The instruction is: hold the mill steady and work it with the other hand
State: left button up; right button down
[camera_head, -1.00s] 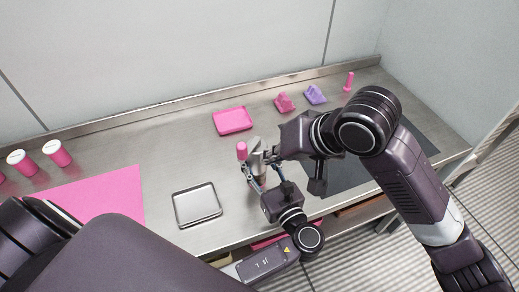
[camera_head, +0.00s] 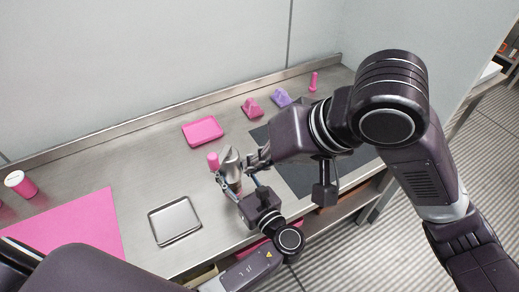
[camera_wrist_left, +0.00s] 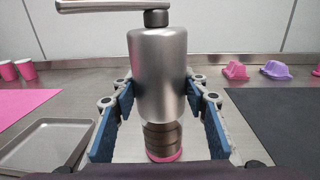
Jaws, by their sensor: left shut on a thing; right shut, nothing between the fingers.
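The mill (camera_head: 230,167) is a metal cylinder standing upright on the steel counter. In the left wrist view the mill (camera_wrist_left: 158,75) has a dark ribbed lower part, a pink foot and a crank arm reaching left from its top. A pink knob (camera_head: 213,161) shows at the mill's left in the head view. My left gripper (camera_wrist_left: 160,112) is shut on the mill's body, one blue-padded finger on each side. My right gripper (camera_head: 254,160) is shut and empty, close to the mill's right side; whether it touches cannot be told.
A steel tray (camera_head: 174,236) lies left of the mill and a pink tray (camera_head: 203,118) behind it. Pink (camera_head: 252,107) and purple (camera_head: 281,97) pieces and a pink upright item (camera_head: 313,81) stand at the back. A dark mat (camera_head: 293,174) lies right, a pink mat (camera_head: 100,228) left.

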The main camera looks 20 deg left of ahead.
pick_arm(q)
jog(key=o, duration=1.6)
jog(key=shift+c, duration=0.2)
jog(key=shift+d, duration=0.1)
